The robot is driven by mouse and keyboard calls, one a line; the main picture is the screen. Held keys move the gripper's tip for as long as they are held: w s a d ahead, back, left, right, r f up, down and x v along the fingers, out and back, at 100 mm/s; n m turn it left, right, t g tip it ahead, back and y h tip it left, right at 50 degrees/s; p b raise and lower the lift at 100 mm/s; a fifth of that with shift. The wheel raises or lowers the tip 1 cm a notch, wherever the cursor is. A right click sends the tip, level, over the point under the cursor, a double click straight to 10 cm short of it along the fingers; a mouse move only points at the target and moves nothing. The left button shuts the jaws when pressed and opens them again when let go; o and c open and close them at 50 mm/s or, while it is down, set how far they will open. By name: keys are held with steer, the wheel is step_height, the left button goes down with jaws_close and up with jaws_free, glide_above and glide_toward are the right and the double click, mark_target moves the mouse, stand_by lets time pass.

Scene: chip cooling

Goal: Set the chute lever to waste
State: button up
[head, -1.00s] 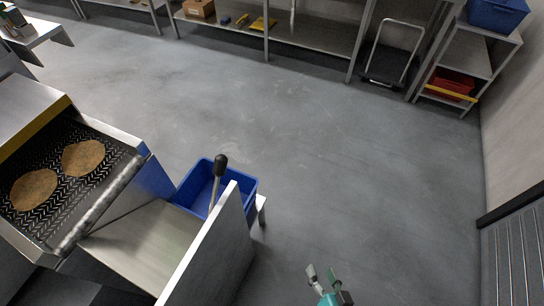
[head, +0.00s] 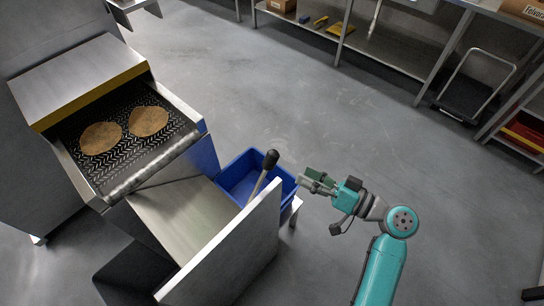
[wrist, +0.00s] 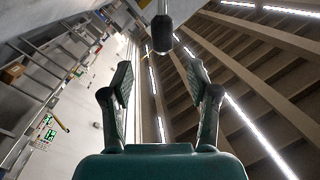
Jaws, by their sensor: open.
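The chute lever is a grey rod with a black knob (head: 270,159), rising beside the metal chute (head: 180,220) and its side plate. The lever leans up and to the right in the head view. In the wrist view the knob (wrist: 162,36) hangs at the top centre, ahead of the gap between my fingers. My gripper (head: 308,182) is open and empty, just right of the lever, and its fingers point left toward it. In the wrist view my open gripper (wrist: 160,90) shows both fingers apart, with nothing between them. No waste marking is readable.
A blue bin (head: 238,178) sits behind the chute. Two round brown chips (head: 101,138) lie on the black conveyor belt (head: 125,160). The chute's upright side plate (head: 235,255) stands close to my arm. Open grey floor (head: 330,110) lies beyond, with shelves at the back.

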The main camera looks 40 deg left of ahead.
mark_target(271, 158)
steer(key=a, duration=0.3)
steer(key=s+a, duration=0.1)
steer(key=a, duration=0.7)
steer(key=shift+s+r, duration=0.15)
jaws_close()
